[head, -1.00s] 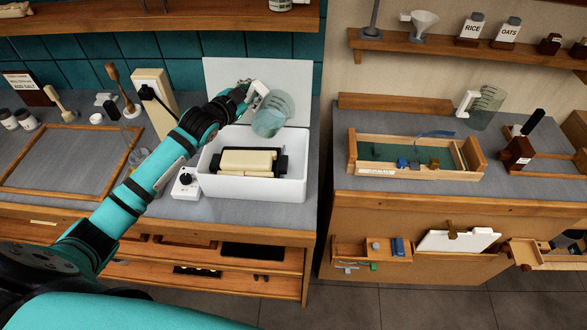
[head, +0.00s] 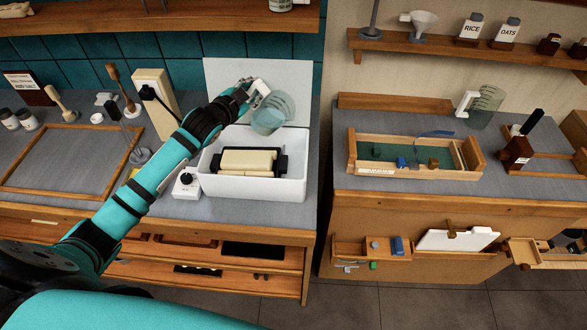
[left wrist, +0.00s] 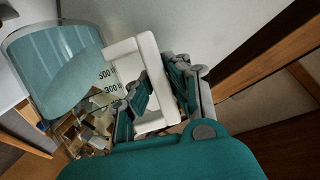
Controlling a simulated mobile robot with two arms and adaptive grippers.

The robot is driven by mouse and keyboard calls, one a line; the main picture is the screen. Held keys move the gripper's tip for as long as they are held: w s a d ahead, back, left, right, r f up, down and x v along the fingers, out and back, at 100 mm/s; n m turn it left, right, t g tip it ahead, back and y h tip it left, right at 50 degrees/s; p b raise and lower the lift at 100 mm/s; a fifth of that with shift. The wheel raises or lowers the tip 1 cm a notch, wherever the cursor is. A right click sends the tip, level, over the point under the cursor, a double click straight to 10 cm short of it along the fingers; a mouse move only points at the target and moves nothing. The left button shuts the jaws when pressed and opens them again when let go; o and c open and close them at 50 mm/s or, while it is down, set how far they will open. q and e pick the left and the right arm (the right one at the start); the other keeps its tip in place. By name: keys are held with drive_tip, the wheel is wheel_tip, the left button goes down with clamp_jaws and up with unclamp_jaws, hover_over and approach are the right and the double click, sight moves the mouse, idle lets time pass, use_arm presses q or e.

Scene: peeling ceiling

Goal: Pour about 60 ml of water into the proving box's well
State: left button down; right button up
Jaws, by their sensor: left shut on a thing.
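The proving box (head: 250,188) is a white open tub on the left counter. Inside sits a cream block (head: 247,160) with black ends; I cannot tell the well apart from the rest of the inside. A clear bluish measuring jug (head: 272,115) with a white handle hangs tilted over the box's back part. It fills the left of the left wrist view (left wrist: 60,75), with printed marks beside the handle. My left gripper (head: 247,90) is shut on the handle (left wrist: 140,80). I cannot make out the water level or any stream. My right gripper is out of view.
A small white dial unit (head: 186,184) stands at the box's left front. A tall cream stand (head: 155,100) is behind my forearm, and a pale panel (head: 232,75) is behind the jug. Another jug (head: 487,104) and a wooden tray (head: 415,168) are on the right counter.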

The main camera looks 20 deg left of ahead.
sight(260, 92)
use_arm(q)
drive_tip(key=shift+r, duration=0.1)
drive_tip(key=shift+d+r, duration=0.1)
drive_tip(key=shift+d+r+m, duration=0.1)
drive_tip(key=shift+r+m, duration=0.05)
drive_tip(key=shift+m, duration=0.25)
drive_tip(key=shift+d+r+m+t+y, duration=0.25)
drive_tip(key=shift+d+m+t+y, duration=0.15)
drive_tip(key=shift+m, duration=0.3)
idle(0.7)
drive_tip(key=shift+s+d+r+m, duration=0.15)
drive_tip(key=shift+d+m, duration=0.2)
drive_tip(key=shift+m, duration=0.15)
idle(0.3)
drive_tip(key=shift+d+m+t+b, duration=0.4)
drive_tip(key=shift+d+m+b, duration=0.05)
drive_tip(key=shift+m, duration=0.15)
idle(1.3)
drive_tip(key=shift+s+d, duration=0.1)
drive_tip(key=shift+d, duration=0.05)
